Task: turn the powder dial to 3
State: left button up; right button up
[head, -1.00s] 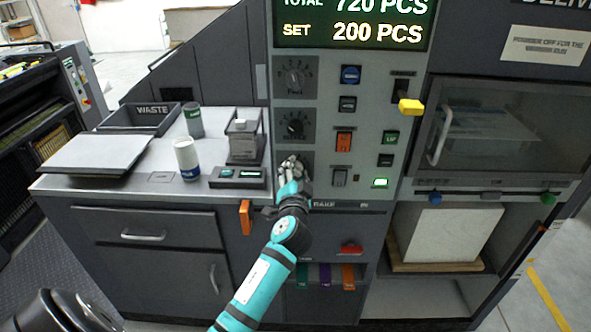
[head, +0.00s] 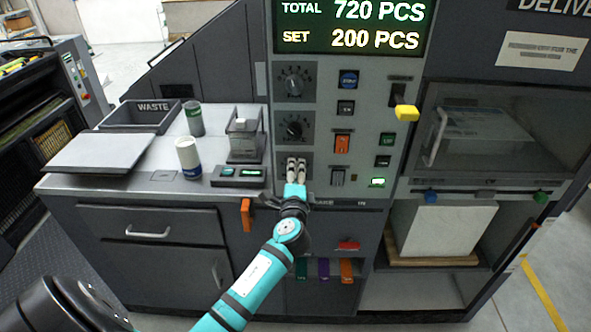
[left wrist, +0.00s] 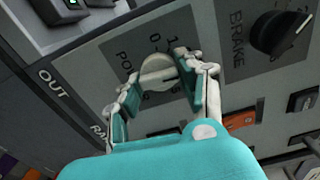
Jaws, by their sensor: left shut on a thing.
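The powder dial (left wrist: 158,73) is a pale grey round knob on the control panel, with part of its "PO…" label and scale showing in the left wrist view. My left gripper (left wrist: 166,84) is shut on it, one finger on each side. In the head view this gripper (head: 297,164) is at the lowest dial plate of the column and hides most of that dial. The dial's pointer and exact setting cannot be read. My right gripper is not in view.
The black brake dial (head: 293,127) sits just above, with another dial (head: 292,82) over it. Buttons and switches, including an orange rocker (head: 342,143), lie close to the right. A counter (head: 160,178) with a scale-like device (head: 238,176) is at the left.

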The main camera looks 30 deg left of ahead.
pick_arm(q)
jog(key=shift+f+m+p, duration=0.1)
jog(key=shift+m+p, duration=0.2)
jog(key=shift+m, duration=0.6)
jog(key=o, duration=1.1)
jog(key=shift+o, duration=0.2)
jog(key=v, duration=1.2)
jog(key=shift+f, duration=0.1)
